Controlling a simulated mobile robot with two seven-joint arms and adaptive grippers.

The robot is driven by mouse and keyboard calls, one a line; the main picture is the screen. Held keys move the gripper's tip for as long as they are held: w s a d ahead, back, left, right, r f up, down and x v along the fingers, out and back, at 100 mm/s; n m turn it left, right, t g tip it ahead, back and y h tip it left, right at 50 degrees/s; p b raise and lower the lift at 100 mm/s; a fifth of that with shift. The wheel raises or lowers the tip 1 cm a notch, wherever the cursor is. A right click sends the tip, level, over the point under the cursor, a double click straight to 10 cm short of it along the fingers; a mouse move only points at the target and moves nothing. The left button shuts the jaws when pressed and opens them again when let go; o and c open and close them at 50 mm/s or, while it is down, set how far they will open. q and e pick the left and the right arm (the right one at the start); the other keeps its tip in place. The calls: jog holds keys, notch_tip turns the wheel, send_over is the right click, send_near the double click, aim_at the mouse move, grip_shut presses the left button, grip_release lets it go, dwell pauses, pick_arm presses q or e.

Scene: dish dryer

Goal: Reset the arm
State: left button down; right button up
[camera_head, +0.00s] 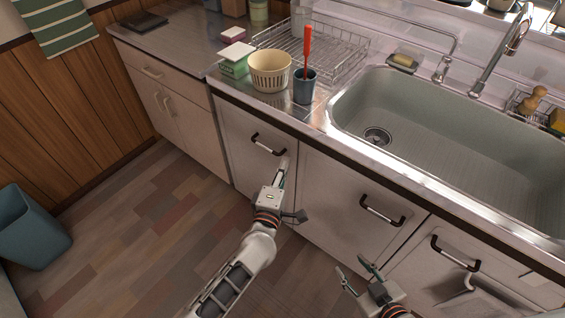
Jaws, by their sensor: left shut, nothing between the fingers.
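My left gripper (284,163) is in front of the white door under the counter's left part, just below its black-ended handle (268,144). Its fingers are together and hold nothing. Whether its tips touch the door or handle cannot be told. My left arm reaches up to it from the bottom edge. My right gripper (350,268) is low in the picture, in front of the cabinets below the sink. Its two fingers are spread apart with nothing between them. Most of my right arm is outside the view.
The counter above holds a cream basket (270,71), a dark cup (304,87) with a red-handled utensil, a wire dish rack (340,52) and a sink (450,135). Two more handles (382,211) (455,254) stick out on the right. A blue bin (32,228) stands left; the floor between is clear.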

pick_arm(q)
jog(key=shift+s+d, duration=0.25)
jog(key=shift+s, duration=0.3)
pick_arm(e)
jog(key=shift+s+r, duration=0.1)
jog(key=shift+s, duration=0.25)
pick_arm(q)
jog(key=s+a+f+m+g+y+p, duration=0.1)
jog(key=s+a+f+m+g+p, duration=0.2)
jog(key=s+a+m, duration=0.6)
jog(key=s+a+f+m+g+y+p, duration=0.2)
jog(key=s+a+m, duration=0.7)
jog(key=s+a, duration=0.8)
notch_tip(320, 180, down, 3)
jog(key=shift+s+r+g+y+p, duration=0.15)
jog(key=shift+s+g+y+p, duration=0.2)
jog(key=shift+s+g, duration=0.35)
pick_arm(e)
jog(key=shift+m, duration=0.3)
jog(key=r, duration=0.2)
jog(key=a+r, duration=0.1)
jog(key=r, duration=0.1)
jog(key=shift+s+a, duration=0.1)
jog(key=shift+s, duration=0.15)
